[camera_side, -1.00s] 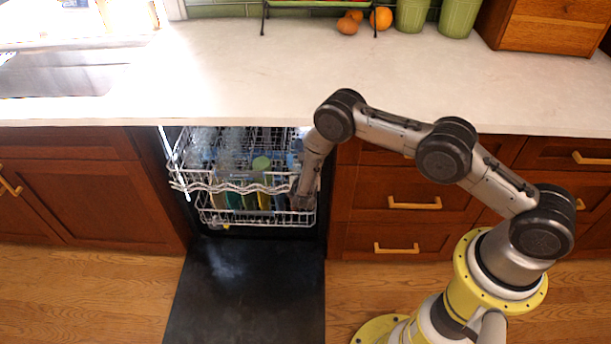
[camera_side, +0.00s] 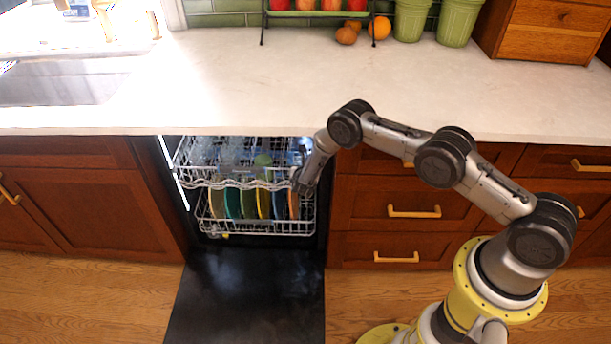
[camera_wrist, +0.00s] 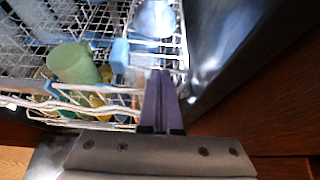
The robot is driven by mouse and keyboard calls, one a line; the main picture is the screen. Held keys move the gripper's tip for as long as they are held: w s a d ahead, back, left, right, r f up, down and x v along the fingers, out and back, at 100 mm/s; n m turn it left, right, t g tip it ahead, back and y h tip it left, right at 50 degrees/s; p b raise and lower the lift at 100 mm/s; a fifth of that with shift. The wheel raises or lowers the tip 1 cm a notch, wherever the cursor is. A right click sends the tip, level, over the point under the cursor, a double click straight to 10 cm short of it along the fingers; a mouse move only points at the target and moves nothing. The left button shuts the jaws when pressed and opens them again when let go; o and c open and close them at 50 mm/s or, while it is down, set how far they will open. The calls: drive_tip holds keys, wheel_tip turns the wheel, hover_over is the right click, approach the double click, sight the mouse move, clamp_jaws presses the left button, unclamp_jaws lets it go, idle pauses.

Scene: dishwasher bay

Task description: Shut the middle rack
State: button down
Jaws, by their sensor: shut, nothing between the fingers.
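The middle rack (camera_side: 200,184) is a white wire rack in the open dishwasher, partly out over the lower rack, with its wavy front edge showing. In the wrist view the rack's front wires (camera_wrist: 30,101) run across the left, close to my fingers. My gripper (camera_side: 298,183) is at the rack's right front corner. Its dark fingers (camera_wrist: 160,76) are together, with nothing between them, and they overlap the rack's front corner in view. Whether they touch the wire is unclear. A green cup (camera_wrist: 72,64) stands in the rack.
The lower rack (camera_side: 265,234) holds several coloured plates and sits below the middle rack. The black dishwasher door (camera_side: 245,300) lies open toward the floor. The counter (camera_side: 300,90) overhangs above. Wooden drawers with handles (camera_side: 414,212) stand close on the right.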

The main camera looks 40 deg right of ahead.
drive_tip(key=shift+w+d+r, duration=0.1)
drive_tip(key=shift+w+d, duration=0.65)
drive_tip(key=shift+d, duration=0.1)
